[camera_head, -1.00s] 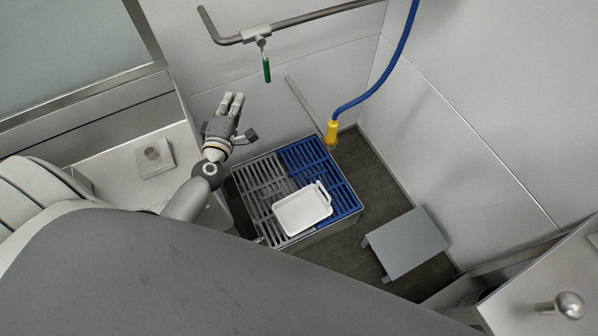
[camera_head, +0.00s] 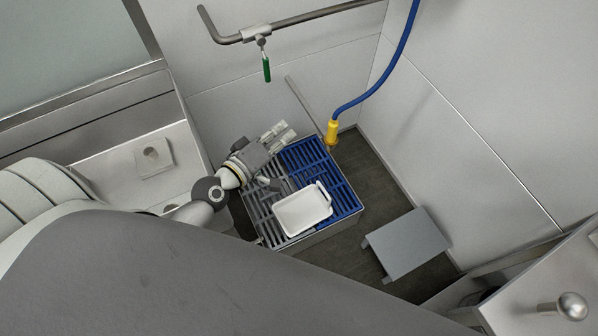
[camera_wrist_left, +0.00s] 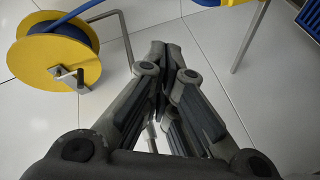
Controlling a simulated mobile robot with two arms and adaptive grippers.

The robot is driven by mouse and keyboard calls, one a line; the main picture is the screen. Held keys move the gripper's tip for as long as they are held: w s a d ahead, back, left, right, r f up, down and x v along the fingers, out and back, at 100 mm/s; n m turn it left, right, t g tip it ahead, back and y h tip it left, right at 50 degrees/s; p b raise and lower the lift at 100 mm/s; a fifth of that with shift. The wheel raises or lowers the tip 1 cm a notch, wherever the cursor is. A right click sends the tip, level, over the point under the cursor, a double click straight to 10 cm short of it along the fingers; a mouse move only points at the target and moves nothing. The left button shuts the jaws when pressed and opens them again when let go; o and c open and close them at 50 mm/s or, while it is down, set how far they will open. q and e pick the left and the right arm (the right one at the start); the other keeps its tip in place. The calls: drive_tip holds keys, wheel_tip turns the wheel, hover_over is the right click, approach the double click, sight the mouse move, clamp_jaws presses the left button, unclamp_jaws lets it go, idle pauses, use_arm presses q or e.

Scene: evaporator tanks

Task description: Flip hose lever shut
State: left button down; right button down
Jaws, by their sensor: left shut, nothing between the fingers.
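The hose lever is a green handle (camera_head: 266,69) hanging down from a valve on the grey pipe (camera_head: 310,17) at the top of the head view. A blue hose (camera_head: 404,45) comes down from the top and ends in a yellow nozzle (camera_head: 332,132). My left gripper (camera_head: 283,132) is over the back edge of the grated stand, below and apart from the lever in the picture. In the left wrist view its fingers (camera_wrist_left: 165,50) are together and empty. The lever cannot be made out in the wrist view. My right gripper is not in view.
A grated stand (camera_head: 345,195) with a white tray (camera_head: 302,211) on it is below my left gripper. A grey stool (camera_head: 407,245) stands to the right. The left wrist view shows a yellow hose reel (camera_wrist_left: 35,62) on the tiled wall.

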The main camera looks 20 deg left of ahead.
use_arm(q)
drive_tip(key=s+d+f+m+g+h, duration=0.1)
drive_tip(key=s+d+f+m+g, duration=0.3)
drive_tip(key=s+d+m+g, duration=0.1)
drive_tip(key=shift+s+d+f+m+h, duration=0.35)
drive_tip(key=shift+s+d+m+h, duration=0.1)
drive_tip(key=shift+d+m, duration=0.55)
drive_tip(key=shift+a+f, duration=0.1)
